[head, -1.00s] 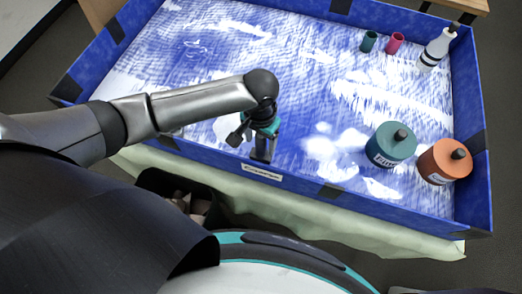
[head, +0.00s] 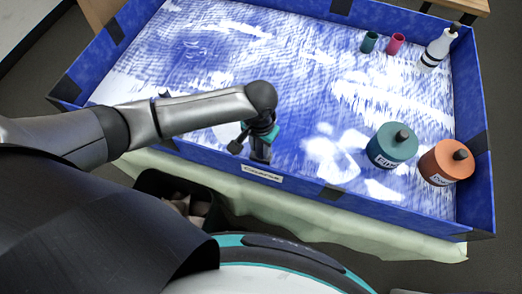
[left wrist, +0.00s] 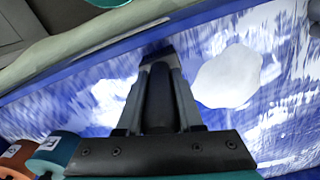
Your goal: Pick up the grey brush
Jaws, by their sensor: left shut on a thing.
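My left gripper (head: 262,152) points down just inside the front wall of the blue-sided tray (head: 215,160), above the blue-and-white floor. In the left wrist view its two fingers (left wrist: 160,68) are shut on a dark grey, rounded, long thing (left wrist: 160,100), which fits the grey brush's handle. The brush's far end is hidden by the fingers, so I cannot tell whether it touches the tray floor. In the head view the arm and gripper hide most of it. My right gripper is not in view.
A teal container (head: 391,147) and an orange one (head: 446,161) stand at the tray's right. A banded white bottle (head: 438,50), a green cup (head: 370,42) and a pink cup (head: 395,44) stand at the back right. A black bin (head: 155,184) is below the front wall.

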